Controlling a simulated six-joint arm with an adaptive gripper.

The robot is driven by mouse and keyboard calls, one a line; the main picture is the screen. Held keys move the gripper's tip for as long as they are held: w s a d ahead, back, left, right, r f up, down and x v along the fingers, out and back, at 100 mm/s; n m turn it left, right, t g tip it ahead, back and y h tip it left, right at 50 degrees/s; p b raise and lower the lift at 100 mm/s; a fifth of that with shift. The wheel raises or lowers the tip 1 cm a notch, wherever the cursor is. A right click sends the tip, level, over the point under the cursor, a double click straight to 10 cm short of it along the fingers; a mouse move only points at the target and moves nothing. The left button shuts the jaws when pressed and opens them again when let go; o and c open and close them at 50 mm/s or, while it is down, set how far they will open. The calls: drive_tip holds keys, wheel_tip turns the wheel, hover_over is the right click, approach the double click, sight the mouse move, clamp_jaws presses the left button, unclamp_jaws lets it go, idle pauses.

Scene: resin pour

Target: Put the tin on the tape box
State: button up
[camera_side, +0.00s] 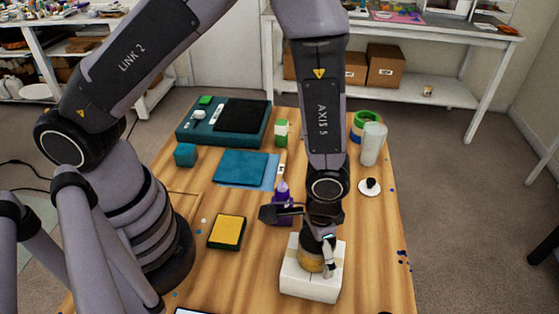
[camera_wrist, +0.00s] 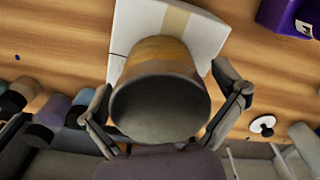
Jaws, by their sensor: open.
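The tin (camera_side: 308,261) is a yellow-tan cylinder. It stands on the white tape box (camera_side: 308,289) near the front of the wooden table. In the wrist view the tin (camera_wrist: 160,88) shows a wide grey round end towards the camera, and the box (camera_wrist: 142,18) with its tan tape stripe lies behind it. My gripper (camera_side: 318,240) is low over the tin. In the wrist view the fingers of my gripper (camera_wrist: 168,112) are spread, one on each side of the tin. The arm and fingers hide part of the tin in the side view.
A purple bottle (camera_side: 283,190) stands just behind my gripper. A yellow pad in a dark frame (camera_side: 227,232) lies to the left. A clear cup (camera_side: 373,145), a green roll (camera_side: 367,119) and a white disc with a black knob (camera_side: 370,187) are at the right. The front right table is mostly clear.

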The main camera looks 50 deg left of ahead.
wheel_tip(320, 180, up, 12)
drive_tip(key=shift+f, duration=0.1)
drive_tip(key=a+r+n+t+h, duration=0.1)
drive_tip(key=a+r+n+t, duration=0.1)
drive_tip(key=a+r, duration=1.15)
drive_tip(key=s+a+r+n+t+y, duration=0.1)
drive_tip(key=s+a+r+t, duration=0.2)
drive_tip(key=s+a+r, duration=0.4)
drive_tip(key=s+a, duration=0.3)
drive_tip(key=shift+s+a+r+n+t, duration=0.2)
drive_tip(key=shift+a+r+n+t, duration=0.1)
drive_tip(key=shift+r, duration=0.1)
